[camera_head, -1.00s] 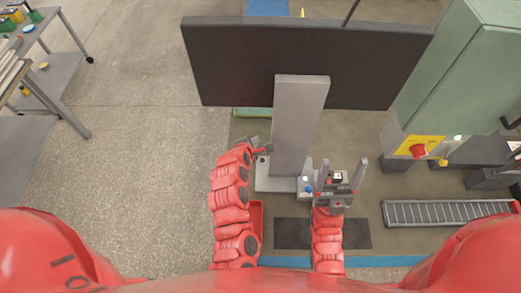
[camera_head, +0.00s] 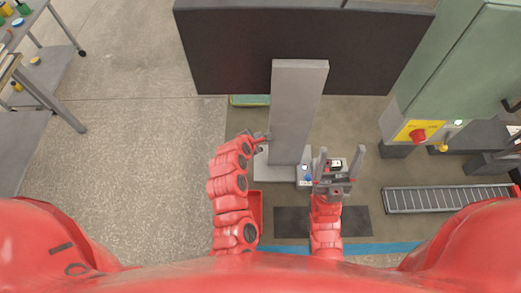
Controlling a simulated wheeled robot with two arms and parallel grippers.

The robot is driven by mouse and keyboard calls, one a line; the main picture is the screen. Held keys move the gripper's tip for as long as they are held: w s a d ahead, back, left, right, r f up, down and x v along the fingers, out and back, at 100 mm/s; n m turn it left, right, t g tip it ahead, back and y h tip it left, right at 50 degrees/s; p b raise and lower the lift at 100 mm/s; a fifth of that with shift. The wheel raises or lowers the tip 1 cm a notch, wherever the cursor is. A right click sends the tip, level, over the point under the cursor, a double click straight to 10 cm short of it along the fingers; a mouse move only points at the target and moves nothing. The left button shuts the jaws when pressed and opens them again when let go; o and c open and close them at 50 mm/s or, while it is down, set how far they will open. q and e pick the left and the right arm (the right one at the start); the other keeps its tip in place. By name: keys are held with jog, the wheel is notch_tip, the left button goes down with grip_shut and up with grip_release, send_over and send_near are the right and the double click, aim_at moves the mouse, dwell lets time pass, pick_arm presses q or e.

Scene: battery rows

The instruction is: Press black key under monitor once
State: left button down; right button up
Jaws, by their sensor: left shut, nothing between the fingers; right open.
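The monitor (camera_head: 300,55) is a wide black panel on a grey stand (camera_head: 294,115), seen from above. The stand's pale base (camera_head: 275,173) has a small block with blue and red buttons (camera_head: 306,175) at its right. My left gripper (camera_head: 263,138) is shut and empty at the stand's left side, over the left part of the base. I cannot tell whether it touches anything. The key there is not clearly visible. My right gripper (camera_head: 338,158) is open, fingers pointing away from me, right of the button block. A small black-and-white item (camera_head: 336,164) shows between its fingers.
A green cabinet (camera_head: 455,70) with a red knob on a yellow plate (camera_head: 417,134) stands at the right. A grey roller strip (camera_head: 447,198) lies below it. A cart (camera_head: 35,85) stands at the far left. The floor (camera_head: 140,150) between is clear.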

pick_arm(q)
notch_tip(320, 180, down, 5)
jog(key=b, duration=0.3)
jog(key=shift+f, duration=0.2)
jog(key=shift+f+b, duration=0.4)
jog(key=shift+f, duration=0.15)
jog(key=shift+f, duration=0.1)
dwell(1.2)
jog(key=shift+f, duration=0.3)
jog(key=shift+f+b, duration=0.45)
jog(key=shift+b, duration=0.05)
dwell(0.4)
jog(key=shift+r, duration=0.1)
jog(key=shift+r+p, duration=0.65)
jog(key=shift+r, duration=0.15)
